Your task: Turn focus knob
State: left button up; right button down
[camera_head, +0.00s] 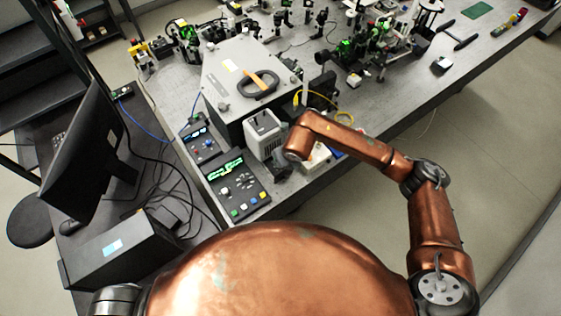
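A black control box (237,188) with a lit green display, a pale knob (225,190) and several coloured buttons sits at the near corner of the bench. A smaller black control box (203,142) with a blue display is just behind it. I cannot tell which knob is the focus knob. My copper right arm reaches in from the right over the bench edge, its wrist bent down beside the grey-white box. My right gripper (281,166) is a small dark shape below the wrist, right of the larger control box; its fingers are unclear. My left gripper is out of view.
A grey-white box (263,133) stands between the control boxes and my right wrist. A large grey housing (250,85) with a black handle is behind. Optics crowd the far bench. A monitor (85,140), cables and a dark case (125,248) are at left.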

jog(key=m+h+b, duration=0.1)
jog(key=m, duration=0.1)
jog(key=m+b, duration=0.1)
jog(key=m, duration=0.2)
jog(key=shift+s+a+f+h, duration=0.1)
jog(key=shift+h, duration=0.3)
jog(key=shift+b, duration=0.3)
jog(key=c, duration=1.8)
grip_release()
jog(key=shift+c, duration=0.2)
jog(key=shift+t, duration=0.3)
jog(key=v, duration=1.2)
jog(key=shift+a, duration=0.1)
